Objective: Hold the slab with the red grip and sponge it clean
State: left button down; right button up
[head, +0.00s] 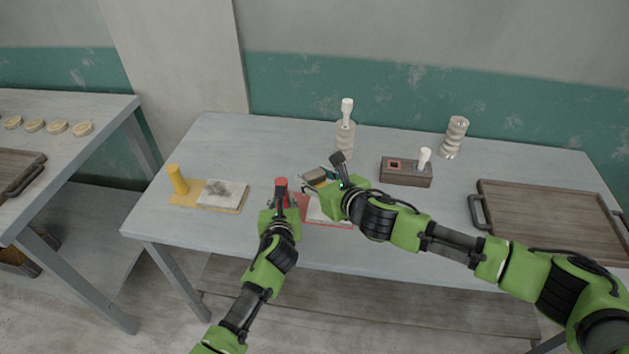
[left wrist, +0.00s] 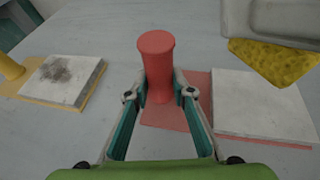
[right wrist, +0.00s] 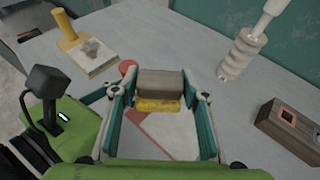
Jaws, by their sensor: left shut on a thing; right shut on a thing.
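The red grip (head: 281,184) stands upright on a red board (left wrist: 180,120) that also bears a pale slab (left wrist: 255,105). The visible part of the slab looks plain and pale. My left gripper (left wrist: 160,95) is shut around the lower part of the red grip. My right gripper (right wrist: 160,95) is shut on the sponge, a brown-grey block with a yellow underside (right wrist: 158,105). The sponge's yellow face also shows in the left wrist view (left wrist: 270,65), by the slab's far edge. I cannot tell whether it touches the slab. My right gripper hides part of the slab in the head view.
A yellow grip (head: 177,179) and a dark-smudged slab (head: 216,195) sit on a yellow board at left. Behind stand a ribbed white bottle (head: 346,135), a wooden block (head: 405,173) with a white peg and a ribbed vessel (head: 454,137). A handled tray (head: 545,245) lies at right.

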pick_arm(q)
jog(key=c, duration=1.7)
grip_release()
jog(key=v, duration=1.2)
